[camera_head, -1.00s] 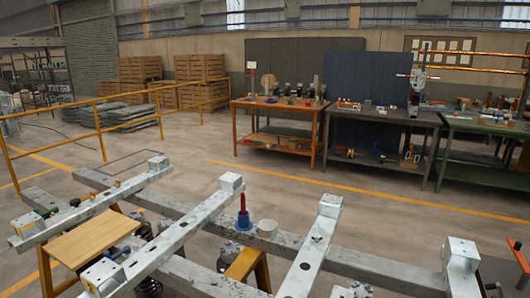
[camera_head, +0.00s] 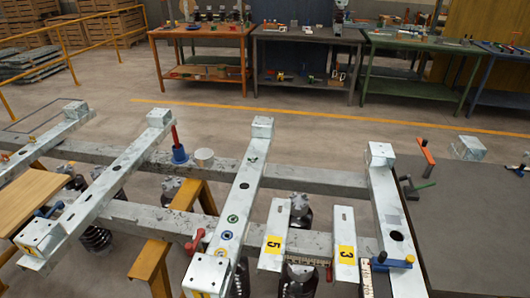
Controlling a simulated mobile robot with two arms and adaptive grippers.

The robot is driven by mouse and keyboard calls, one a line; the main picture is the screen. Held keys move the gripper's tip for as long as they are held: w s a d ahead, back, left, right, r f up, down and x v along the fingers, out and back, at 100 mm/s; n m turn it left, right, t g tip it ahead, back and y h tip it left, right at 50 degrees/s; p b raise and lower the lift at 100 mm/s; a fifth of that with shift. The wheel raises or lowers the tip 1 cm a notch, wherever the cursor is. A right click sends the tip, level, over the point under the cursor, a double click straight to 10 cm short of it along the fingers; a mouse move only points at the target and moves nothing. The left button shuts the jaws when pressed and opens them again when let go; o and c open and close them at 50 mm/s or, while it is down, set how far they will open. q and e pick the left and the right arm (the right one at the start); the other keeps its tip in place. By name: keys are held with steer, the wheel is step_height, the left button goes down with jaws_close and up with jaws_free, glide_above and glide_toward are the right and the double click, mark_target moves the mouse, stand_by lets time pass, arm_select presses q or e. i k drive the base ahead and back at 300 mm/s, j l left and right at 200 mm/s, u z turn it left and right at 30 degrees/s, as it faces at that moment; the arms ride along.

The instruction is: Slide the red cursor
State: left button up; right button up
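Several red parts show, and I cannot tell for sure which is the cursor. A small red piece (camera_head: 329,273) stands at the right end of a pale ruler-like strip (camera_head: 304,262), between the metal bars marked 5 and 3. A larger red part (camera_head: 195,242) sits at the left, by the long bar with coloured rings. A red stick (camera_head: 174,136) stands upright in a blue base (camera_head: 179,154) on the back beam. Neither of my grippers is in view.
Metal beams form a frame across the front, with gaps between them. A dark table (camera_head: 470,215) at right bears an orange-handled tool (camera_head: 427,153) and a green-handled one (camera_head: 420,186). A wooden board (camera_head: 28,197) lies at left. Workbenches (camera_head: 305,60) line the back; open floor lies before them.

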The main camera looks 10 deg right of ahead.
mark_target(329, 274)
steer(key=l+z, duration=0.1)
steer(key=z, duration=0.3)
steer(key=l+z, duration=0.1)
steer(key=z, duration=0.3)
